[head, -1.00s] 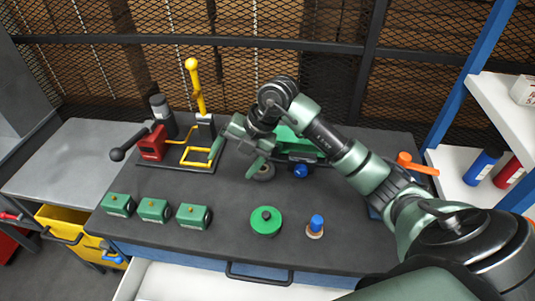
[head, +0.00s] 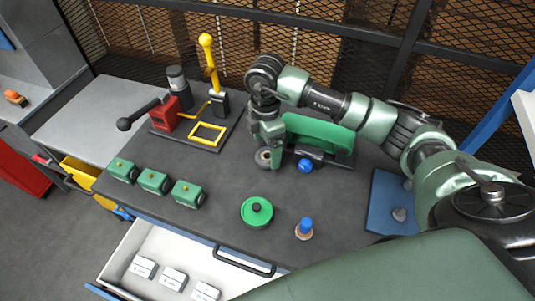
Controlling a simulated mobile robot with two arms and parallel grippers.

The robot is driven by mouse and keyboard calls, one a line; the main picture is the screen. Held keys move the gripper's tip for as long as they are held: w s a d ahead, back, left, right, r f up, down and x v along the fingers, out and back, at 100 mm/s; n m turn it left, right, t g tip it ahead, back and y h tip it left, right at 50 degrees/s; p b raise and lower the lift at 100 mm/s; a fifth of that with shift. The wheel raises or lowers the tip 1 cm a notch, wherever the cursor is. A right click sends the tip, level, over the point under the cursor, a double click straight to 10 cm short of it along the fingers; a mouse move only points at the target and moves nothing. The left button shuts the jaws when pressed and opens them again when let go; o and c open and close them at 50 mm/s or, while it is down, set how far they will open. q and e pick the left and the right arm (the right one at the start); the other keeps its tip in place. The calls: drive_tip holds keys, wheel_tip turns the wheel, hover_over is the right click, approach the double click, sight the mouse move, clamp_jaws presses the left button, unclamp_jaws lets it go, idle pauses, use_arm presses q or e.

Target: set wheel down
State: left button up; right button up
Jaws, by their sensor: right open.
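A small grey wheel (head: 262,157) with a paler centre is at the middle of the dark workbench, just left of the green machine. My right gripper (head: 270,158) points down right at the wheel and is open. One green finger shows at the wheel's right side; the other finger is hard to make out. I cannot tell whether the fingers touch the wheel, or whether it rests fully on the bench. My left gripper is not in view.
The green machine (head: 320,133) has a blue knob (head: 305,165). A yellow-handled press (head: 207,132) stands at the back left. Several green blocks (head: 153,181), a green round disc (head: 257,211) and a blue-topped peg (head: 305,228) stand in front. A white drawer (head: 150,245) is open below.

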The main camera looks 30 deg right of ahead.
drive_tip(key=shift+s+d+f, duration=0.1)
drive_tip(key=shift+d+f, duration=0.1)
drive_tip(key=shift+f, duration=0.9)
drive_tip(key=shift+a+f, duration=0.1)
drive_tip(key=shift+f, duration=0.25)
drive_tip(key=c, duration=1.6)
drive_tip(key=shift+r, duration=0.15)
